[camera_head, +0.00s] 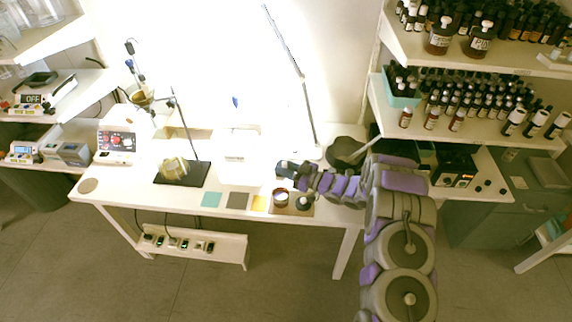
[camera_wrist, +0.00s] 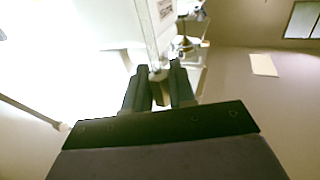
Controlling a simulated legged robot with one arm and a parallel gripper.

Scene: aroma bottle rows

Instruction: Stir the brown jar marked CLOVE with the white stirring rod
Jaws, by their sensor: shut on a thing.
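A small open brown jar (camera_head: 281,198) with pale contents stands near the table's front edge. Its label cannot be read here. A dark round lid-like piece (camera_head: 303,203) lies to its right on a brown mat. My gripper (camera_head: 283,170) is just behind and above the jar in the head view, pointing left. In the wrist view my gripper (camera_wrist: 158,72) is shut on a narrow pale thing, which looks like the white stirring rod (camera_wrist: 151,32). The rod cannot be made out in the head view, and whether it touches the jar cannot be told.
The white table (camera_head: 140,195) carries teal, grey and yellow squares left of the jar. A stand on a black base (camera_head: 182,174) and a lit device (camera_head: 117,141) are further left. A thin lamp arm (camera_head: 306,103) rises behind my gripper. Shelves of brown bottles (camera_head: 456,120) stand at right.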

